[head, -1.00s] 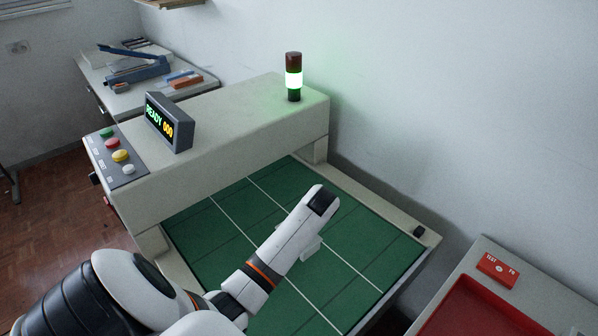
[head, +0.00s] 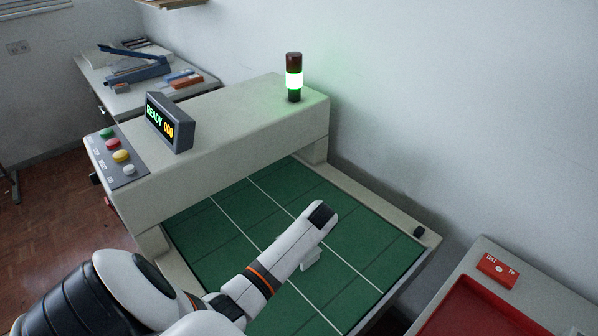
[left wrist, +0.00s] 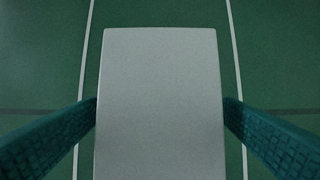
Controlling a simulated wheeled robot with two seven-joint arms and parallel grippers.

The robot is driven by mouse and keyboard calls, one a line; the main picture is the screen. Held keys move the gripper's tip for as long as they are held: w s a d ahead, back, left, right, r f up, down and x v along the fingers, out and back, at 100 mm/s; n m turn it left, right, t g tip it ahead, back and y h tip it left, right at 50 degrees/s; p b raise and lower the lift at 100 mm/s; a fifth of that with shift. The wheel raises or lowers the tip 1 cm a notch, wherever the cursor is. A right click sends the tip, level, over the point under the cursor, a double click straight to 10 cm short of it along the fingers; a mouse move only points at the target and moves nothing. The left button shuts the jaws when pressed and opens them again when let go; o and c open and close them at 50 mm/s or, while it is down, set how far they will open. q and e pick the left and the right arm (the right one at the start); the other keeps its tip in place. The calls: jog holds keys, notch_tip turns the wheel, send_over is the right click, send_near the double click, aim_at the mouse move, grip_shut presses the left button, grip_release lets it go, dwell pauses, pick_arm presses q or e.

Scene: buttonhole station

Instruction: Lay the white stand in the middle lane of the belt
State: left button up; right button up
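The white stand (left wrist: 160,105) fills the middle of the left wrist view as a flat pale plate. The textured teal fingers of my left gripper (left wrist: 160,100) meet its two side edges, and it is shut on the stand. The green belt (left wrist: 275,60) lies beneath, with white lane lines on both sides of the stand, so it is over the middle lane. In the head view my left forearm hides most of the stand; a small white part (head: 311,259) shows beside it. I cannot tell whether the stand touches the belt (head: 350,250). My right gripper is out of view.
A beige machine housing (head: 240,125) bridges the belt's far end, with a READY 000 display (head: 168,122), coloured buttons (head: 120,156) and a green-lit signal lamp (head: 294,78). A red tray (head: 480,315) is at the lower right. The belt's right side is clear.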

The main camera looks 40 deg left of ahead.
pick_arm(q)
jog(key=v, duration=1.2)
